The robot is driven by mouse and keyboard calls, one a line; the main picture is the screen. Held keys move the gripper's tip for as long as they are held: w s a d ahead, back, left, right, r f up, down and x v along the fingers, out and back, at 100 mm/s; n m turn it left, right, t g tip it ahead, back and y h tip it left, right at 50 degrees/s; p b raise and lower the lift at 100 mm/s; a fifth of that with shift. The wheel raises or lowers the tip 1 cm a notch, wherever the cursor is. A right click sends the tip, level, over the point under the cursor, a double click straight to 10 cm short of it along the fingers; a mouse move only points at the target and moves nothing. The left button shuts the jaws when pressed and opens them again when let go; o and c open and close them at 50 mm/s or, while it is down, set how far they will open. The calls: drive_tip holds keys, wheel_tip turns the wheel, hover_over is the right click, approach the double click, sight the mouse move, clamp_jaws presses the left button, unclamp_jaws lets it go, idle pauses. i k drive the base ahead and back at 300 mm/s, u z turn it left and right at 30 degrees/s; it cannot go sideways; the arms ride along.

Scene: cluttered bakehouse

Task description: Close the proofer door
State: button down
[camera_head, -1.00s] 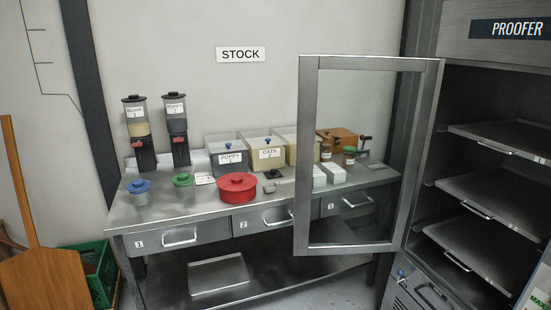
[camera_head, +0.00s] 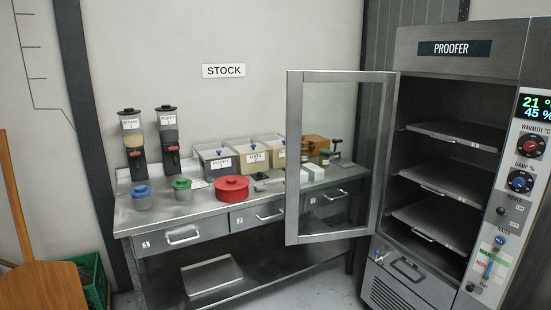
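The proofer (camera_head: 447,65) stands at the right under a dark "PROOFER" sign. Its glass door (camera_head: 294,160) has a metal frame and stands wide open, swung out to the left in front of the stock table. The hinge side is at the left edge of the proofer opening. Inside, several metal trays (camera_head: 440,184) sit on shelves. My gripper does not show in the view.
The steel stock table (camera_head: 150,217) with drawers holds two dispensers, labelled bins, small lidded jars and a red pot (camera_head: 231,189). A wooden peel (camera_head: 40,285) and a green crate (camera_head: 92,280) stand at the left. The proofer's control panel (camera_head: 521,185) is at the right.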

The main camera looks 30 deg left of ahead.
sight(295, 79)
drive_tip(key=z, duration=0.05)
drive_tip(key=k, duration=0.15)
drive_tip(key=u, duration=0.45)
drive_tip(key=i, duration=0.45)
drive_tip(key=u, duration=0.65)
drive_tip(key=i, duration=0.5)
drive_tip(key=u, duration=0.75)
drive_tip(key=i, duration=0.65)
drive_tip(key=u, duration=0.7)
drive_tip(key=i, duration=1.7)
drive_tip(key=u, duration=0.3)
